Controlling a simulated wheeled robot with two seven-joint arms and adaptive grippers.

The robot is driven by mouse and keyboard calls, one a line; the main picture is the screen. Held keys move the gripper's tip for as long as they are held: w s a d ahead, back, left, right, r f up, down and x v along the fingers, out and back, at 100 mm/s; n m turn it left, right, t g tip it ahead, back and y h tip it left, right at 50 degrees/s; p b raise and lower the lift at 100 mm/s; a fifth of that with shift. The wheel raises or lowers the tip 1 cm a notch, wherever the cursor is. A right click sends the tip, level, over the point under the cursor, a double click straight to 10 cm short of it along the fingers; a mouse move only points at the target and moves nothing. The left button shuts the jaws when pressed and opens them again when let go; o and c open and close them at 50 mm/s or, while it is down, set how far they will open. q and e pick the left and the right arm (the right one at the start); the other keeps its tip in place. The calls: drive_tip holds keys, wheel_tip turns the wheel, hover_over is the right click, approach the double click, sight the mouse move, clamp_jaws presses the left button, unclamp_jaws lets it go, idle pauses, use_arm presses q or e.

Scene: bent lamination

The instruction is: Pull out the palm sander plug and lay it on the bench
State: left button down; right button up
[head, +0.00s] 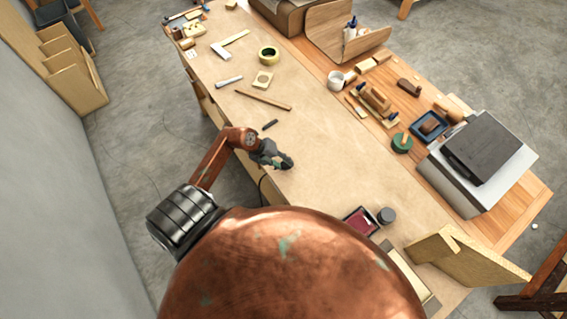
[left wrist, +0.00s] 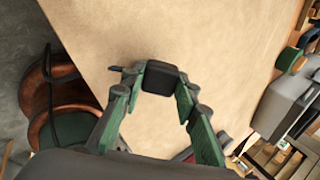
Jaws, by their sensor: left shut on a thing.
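My left gripper (head: 284,162) reaches over the bench (head: 325,190) near its left edge. In the left wrist view my left gripper (left wrist: 160,84) has its green-lined fingers closed on a small dark block with rounded corners, which looks like the plug (left wrist: 163,77). The plug is held at the fingertips over the pale bench top. I cannot tell whether it touches the bench or sits in a socket. I cannot make out the palm sander for sure. My right gripper is in neither view.
A small dark piece (head: 270,124) lies on the bench just beyond my left gripper. A wooden stick (head: 263,100) and a tape roll (head: 268,54) lie farther back. Bare bench lies between.

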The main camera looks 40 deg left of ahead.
use_arm(q)
drive_tip(key=shift+f, duration=0.2)
idle(0.3)
drive_tip(key=c, duration=1.4)
unclamp_jaws()
drive_tip(key=shift+c, duration=0.2)
drive_tip(key=shift+a, duration=0.1)
